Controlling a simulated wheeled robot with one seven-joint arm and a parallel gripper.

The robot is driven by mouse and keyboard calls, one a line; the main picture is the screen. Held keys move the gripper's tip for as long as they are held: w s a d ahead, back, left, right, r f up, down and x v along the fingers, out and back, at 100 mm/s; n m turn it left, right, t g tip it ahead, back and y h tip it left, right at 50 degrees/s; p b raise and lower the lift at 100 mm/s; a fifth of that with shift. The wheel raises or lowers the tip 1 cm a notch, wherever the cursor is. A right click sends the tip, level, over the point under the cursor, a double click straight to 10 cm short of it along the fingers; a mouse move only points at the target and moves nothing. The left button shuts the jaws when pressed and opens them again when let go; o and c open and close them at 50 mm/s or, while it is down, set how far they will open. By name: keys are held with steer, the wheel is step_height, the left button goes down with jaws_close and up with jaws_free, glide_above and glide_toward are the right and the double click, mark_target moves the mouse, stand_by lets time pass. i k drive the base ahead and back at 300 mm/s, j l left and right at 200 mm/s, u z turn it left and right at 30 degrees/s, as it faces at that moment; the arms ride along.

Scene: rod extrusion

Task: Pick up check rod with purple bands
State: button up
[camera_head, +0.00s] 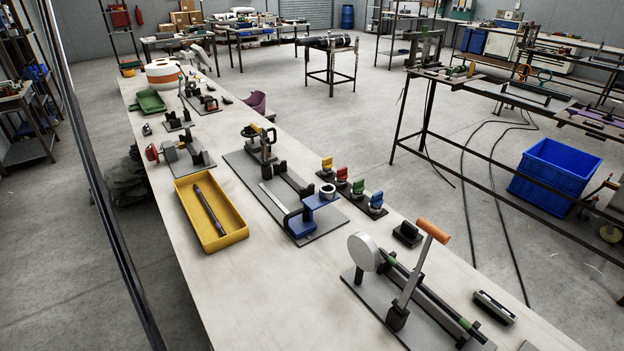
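A dark check rod with purple bands (208,211) lies in a yellow tray (228,238) on the long workbench, left of centre. It lies flat and slanted along the tray's length. The tray's walls surround it, and nothing covers it from above. My gripper is not in this view, so its place and state are hidden.
The long pale workbench (270,300) runs from back left to front right. Right of the tray stands a grey-plated fixture with a blue block (320,200). A lever press (397,318) holding a green-banded rod stands at the front. Bare bench lies in front of the tray.

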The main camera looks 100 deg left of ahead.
mark_target(218, 226)
steer(key=u, duration=3.1)
